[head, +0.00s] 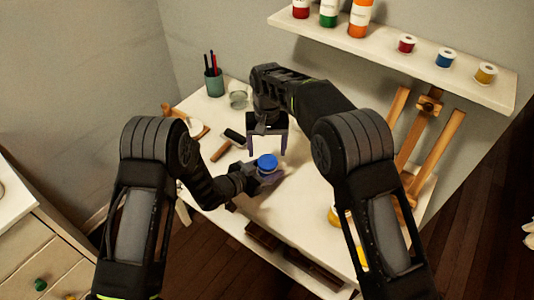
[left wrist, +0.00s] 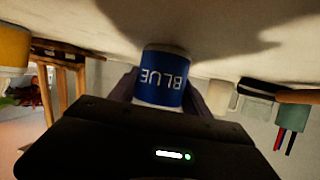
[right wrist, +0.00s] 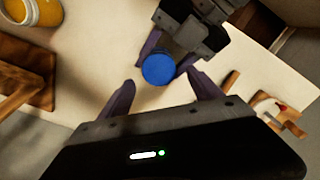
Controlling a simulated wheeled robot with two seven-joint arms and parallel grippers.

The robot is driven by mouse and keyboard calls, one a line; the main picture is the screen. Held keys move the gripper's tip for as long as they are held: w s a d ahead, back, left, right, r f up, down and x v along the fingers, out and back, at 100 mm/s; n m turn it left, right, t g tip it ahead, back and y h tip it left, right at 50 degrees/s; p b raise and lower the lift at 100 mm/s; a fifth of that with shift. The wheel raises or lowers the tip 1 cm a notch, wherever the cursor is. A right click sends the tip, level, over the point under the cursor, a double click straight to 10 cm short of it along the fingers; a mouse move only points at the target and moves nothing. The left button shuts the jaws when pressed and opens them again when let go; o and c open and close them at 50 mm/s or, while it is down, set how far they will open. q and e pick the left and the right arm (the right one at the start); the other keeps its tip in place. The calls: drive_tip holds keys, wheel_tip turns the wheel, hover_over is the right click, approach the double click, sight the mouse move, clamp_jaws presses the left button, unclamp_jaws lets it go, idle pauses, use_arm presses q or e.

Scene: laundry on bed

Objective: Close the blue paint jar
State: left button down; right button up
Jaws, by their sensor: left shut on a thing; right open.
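The blue paint jar (head: 267,161) is held upright near the middle of the white table. In the left wrist view its label (left wrist: 162,77) reads BLUE, upside down. Its round top looks solid blue from above in the right wrist view (right wrist: 158,69); I cannot tell whether this is a lid or open paint. My left gripper (head: 262,177) is shut around the jar's sides, at or just above the table. My right gripper (head: 267,150) is open and empty, pointing down, its fingers over either side of the jar's top. I see no separate lid clearly.
A pen cup (head: 214,82) and a clear glass (head: 238,99) stand at the back left. A dark-headed brush (head: 228,144) lies left of the jar. A yellow jar (right wrist: 32,12) stands near the wooden easel (head: 430,125) on the right. A shelf (head: 400,55) with paints runs above.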

drive_tip(key=shift+r, duration=0.1)
drive_tip(key=shift+c, duration=0.2)
drive_tip(key=shift+r, duration=0.1)
drive_tip(key=shift+c, duration=0.6)
drive_tip(key=shift+w+r, duration=0.15)
drive_tip(key=shift+r, duration=0.15)
drive_tip(key=shift+c, duration=0.3)
drive_tip(key=shift+a+r+n, duration=0.1)
drive_tip(key=shift+r+n, duration=0.25)
drive_tip(key=shift+n, duration=0.15)
drive_tip(key=r+n, duration=0.1)
drive_tip(key=n, duration=0.1)
drive_tip(key=shift+r+n, duration=0.1)
drive_tip(key=shift+n, duration=0.3)
drive_tip(key=n, duration=0.3)
drive_tip(key=shift+r+n, duration=0.3)
drive_tip(key=shift+r, duration=0.05)
drive_tip(key=n, duration=0.3)
drive_tip(key=shift+s+f, duration=0.1)
drive_tip(key=shift+s, duration=0.1)
